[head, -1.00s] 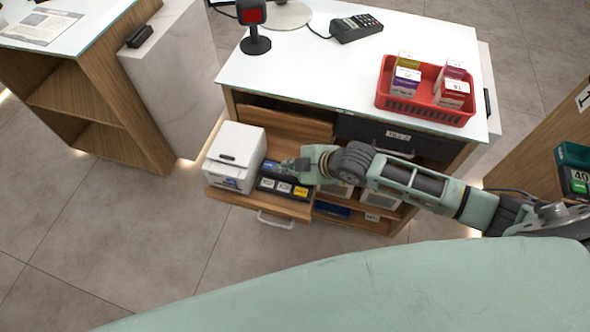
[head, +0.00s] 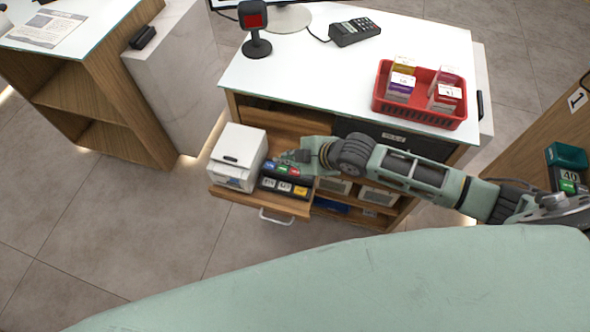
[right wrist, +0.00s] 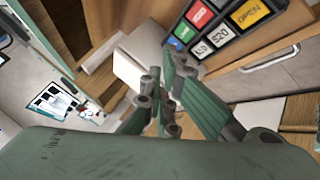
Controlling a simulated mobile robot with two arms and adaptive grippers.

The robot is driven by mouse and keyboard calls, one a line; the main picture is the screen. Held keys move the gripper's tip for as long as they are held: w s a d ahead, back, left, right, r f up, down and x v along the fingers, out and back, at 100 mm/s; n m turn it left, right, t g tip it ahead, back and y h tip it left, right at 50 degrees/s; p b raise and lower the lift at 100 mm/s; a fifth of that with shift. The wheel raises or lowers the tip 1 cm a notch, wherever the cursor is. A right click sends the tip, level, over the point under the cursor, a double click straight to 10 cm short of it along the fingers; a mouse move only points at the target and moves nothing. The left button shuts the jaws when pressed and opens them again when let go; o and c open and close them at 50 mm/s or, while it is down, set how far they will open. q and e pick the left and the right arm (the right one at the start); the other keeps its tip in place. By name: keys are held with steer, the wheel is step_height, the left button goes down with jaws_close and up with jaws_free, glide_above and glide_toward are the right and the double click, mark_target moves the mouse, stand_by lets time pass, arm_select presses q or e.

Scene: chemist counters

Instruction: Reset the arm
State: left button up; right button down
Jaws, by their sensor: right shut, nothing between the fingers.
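My right gripper (head: 286,158) is shut and empty. It hangs over the open drawer, at the back edge of a black keypad (head: 284,188) with coloured and grey keys. In the right wrist view my shut fingers (right wrist: 160,92) point towards the keypad (right wrist: 222,30), whose keys read OPEN and $20; I see nothing between them. The right arm reaches in from the right across the counter's front. My left gripper is not in view.
A white printer (head: 238,158) stands in the pulled-out drawer (head: 236,199), left of the keypad. On the white counter (head: 310,75) are a red basket (head: 420,113) of small boxes, a card terminal (head: 355,31) and a scanner (head: 256,46). The floor before the drawer is clear.

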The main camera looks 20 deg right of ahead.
stand_by(0.4)
steer(key=s+a+r+m, duration=0.1)
steer(key=s+a+m, duration=0.2)
steer(key=s+a, duration=0.25)
steer(key=s+d+r+m+g+h, duration=0.2)
steer(key=s+d+m+h, duration=0.1)
steer(key=s+d+m, duration=0.5)
steer(key=s+d+r+m+g+h, duration=0.15)
steer(key=s+d+m, duration=0.3)
steer(key=s, duration=0.55)
step_height(320, 180, down, 32)
steer(key=s+n+g+b, duration=0.1)
steer(key=s+g+b, duration=0.1)
steer(key=b, duration=0.3)
arm_select(q)
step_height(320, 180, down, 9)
steer(key=b, duration=0.3)
steer(key=shift+b, duration=0.4)
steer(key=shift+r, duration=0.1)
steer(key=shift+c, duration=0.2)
arm_select(e)
steer(key=s+d+f+h, duration=0.1)
steer(key=s+d+f, duration=0.2)
steer(key=s+f, duration=1.3)
step_height(320, 180, down, 4)
steer(key=shift+s+d+r+g, duration=0.1)
steer(key=shift+s+d+g, duration=0.1)
steer(key=shift+s+g, duration=0.2)
